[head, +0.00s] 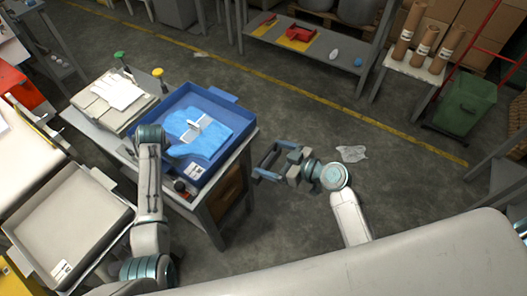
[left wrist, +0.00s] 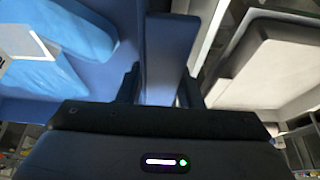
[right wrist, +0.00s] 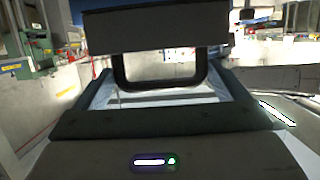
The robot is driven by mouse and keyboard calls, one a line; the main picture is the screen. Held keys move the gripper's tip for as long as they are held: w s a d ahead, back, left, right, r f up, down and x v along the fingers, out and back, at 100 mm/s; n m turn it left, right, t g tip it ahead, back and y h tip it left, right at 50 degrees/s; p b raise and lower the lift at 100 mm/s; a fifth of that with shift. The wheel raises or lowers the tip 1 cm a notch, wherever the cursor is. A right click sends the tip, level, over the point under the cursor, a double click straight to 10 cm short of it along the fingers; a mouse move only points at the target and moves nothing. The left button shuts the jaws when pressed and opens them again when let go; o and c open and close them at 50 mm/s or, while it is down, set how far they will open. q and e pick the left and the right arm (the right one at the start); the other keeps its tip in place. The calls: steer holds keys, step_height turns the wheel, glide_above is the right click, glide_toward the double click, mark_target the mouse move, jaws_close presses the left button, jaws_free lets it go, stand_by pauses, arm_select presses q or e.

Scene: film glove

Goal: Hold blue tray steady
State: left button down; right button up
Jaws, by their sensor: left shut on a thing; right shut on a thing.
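The blue tray (head: 243,118) lies on a grey worktable, and a light blue glove-like piece (head: 215,118) with a white strip across it lies inside. In the left wrist view my left gripper (left wrist: 160,90) is shut on a blue tab (left wrist: 165,50) at the tray's left side. In the head view my left wrist hides this grip. My right gripper (head: 276,160) is off the tray's right side, over the floor. It is shut on a dark, loop-handled thing (right wrist: 160,30), which I cannot identify; it fills the top of the right wrist view.
A grey tray (head: 65,220) stands at the left, below the blue tray. A stack with white gloves (head: 118,92) lies left of the blue tray. A red-handled dark knob (head: 181,187) is at the table's front. Open floor lies right of the table, with a crumpled sheet (head: 352,153).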

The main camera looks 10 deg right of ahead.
stand_by(0.3)
arm_select(q)
steer(key=c, duration=0.9)
jaws_free()
steer(key=shift+r, duration=0.1)
steer(key=v, duration=1.1)
steer(key=shift+w, duration=0.1)
steer(key=shift+d+r, duration=0.1)
steer(key=shift+r, duration=0.25)
steer(key=shift+f, duration=0.1)
